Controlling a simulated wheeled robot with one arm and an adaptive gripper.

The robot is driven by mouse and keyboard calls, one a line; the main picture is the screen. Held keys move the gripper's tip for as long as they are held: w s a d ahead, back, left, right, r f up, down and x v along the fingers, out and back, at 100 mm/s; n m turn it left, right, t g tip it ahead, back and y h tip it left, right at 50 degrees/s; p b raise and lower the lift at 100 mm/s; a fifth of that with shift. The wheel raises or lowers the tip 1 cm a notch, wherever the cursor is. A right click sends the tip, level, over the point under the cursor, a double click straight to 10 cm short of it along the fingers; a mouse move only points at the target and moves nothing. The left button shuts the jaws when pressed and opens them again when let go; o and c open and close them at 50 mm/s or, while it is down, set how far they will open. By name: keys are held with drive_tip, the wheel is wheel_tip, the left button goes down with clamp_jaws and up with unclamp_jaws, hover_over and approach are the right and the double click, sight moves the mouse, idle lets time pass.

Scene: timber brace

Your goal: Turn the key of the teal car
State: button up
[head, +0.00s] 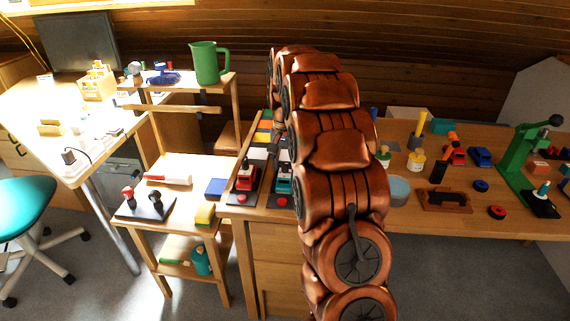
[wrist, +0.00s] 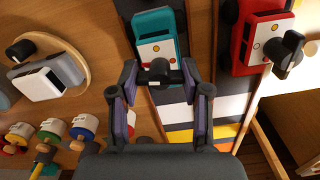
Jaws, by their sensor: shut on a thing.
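The teal car (wrist: 155,24) is at the top middle of the wrist view, on a dark lane, with a white panel at its near end. It also shows in the head view (head: 283,184), beside my copper arm. Its black key (wrist: 158,72) stands out at the end of the white panel. My gripper (wrist: 159,78) is at that end of the car, its fingertips shut on the key from both sides. In the head view my arm hides most of the gripper and the far side of the teal car.
A red car (wrist: 250,30) with its own black key (wrist: 288,52) stands close to the right. A grey and white device on a round wooden base (wrist: 84,70) is at the left, with several coloured spools (wrist: 50,128) below. A striped board (wrist: 205,110) lies beneath the gripper.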

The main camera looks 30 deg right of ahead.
sight(285, 163)
drive_tip(key=o, duration=1.2)
drive_tip(key=shift+c, duration=0.2)
drive_tip(key=shift+r, duration=0.1)
wheel_tip(285, 163, up, 12)
drive_tip(key=shift+c, duration=0.3)
